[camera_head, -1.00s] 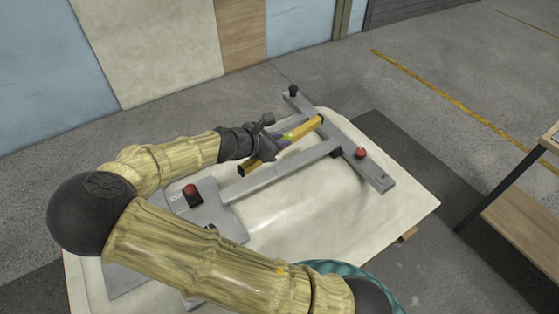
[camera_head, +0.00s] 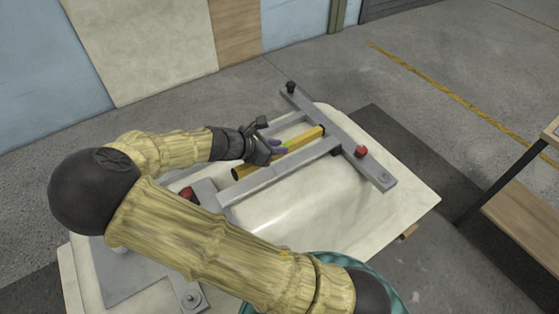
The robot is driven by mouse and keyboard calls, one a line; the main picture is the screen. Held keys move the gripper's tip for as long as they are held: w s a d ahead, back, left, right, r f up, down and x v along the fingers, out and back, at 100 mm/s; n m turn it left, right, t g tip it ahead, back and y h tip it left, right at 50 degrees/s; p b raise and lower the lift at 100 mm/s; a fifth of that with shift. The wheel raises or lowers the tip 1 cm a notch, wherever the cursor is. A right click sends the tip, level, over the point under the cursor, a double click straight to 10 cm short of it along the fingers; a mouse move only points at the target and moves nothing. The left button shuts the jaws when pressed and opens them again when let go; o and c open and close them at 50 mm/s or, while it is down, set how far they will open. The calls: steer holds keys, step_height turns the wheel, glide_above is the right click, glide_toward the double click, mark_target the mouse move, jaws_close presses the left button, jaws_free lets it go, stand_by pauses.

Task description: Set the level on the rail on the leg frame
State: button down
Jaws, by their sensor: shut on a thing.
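The gripper hides part of the level and of the far rail.
The frame lies on a pale upturned tub shell (camera_head: 300,208). Red knobs (camera_head: 361,151) and a black knob (camera_head: 291,87) stick up from the frame. My arm covers the near left. A wooden-topped table (camera_head: 525,205) stands at the right, with open floor between.

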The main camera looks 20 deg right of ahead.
steer(key=shift+d+f, duration=0.15)
steer(key=shift+f, duration=0.35)
steer(key=shift+d+f, duration=0.15)
steer(key=shift+f, duration=0.35)
steer(key=shift+w, duration=0.15)
steer(key=shift+f, duration=0.2)
steer(key=f, duration=0.3)
steer(key=shift+d, duration=0.25)
steer(key=shift+a+f, duration=0.15)
steer(key=shift+f, duration=0.05)
steer(key=shift+a, duration=0.25)
steer(key=c, duration=1.3)
jaws_free()
steer(key=shift+d, duration=0.1)
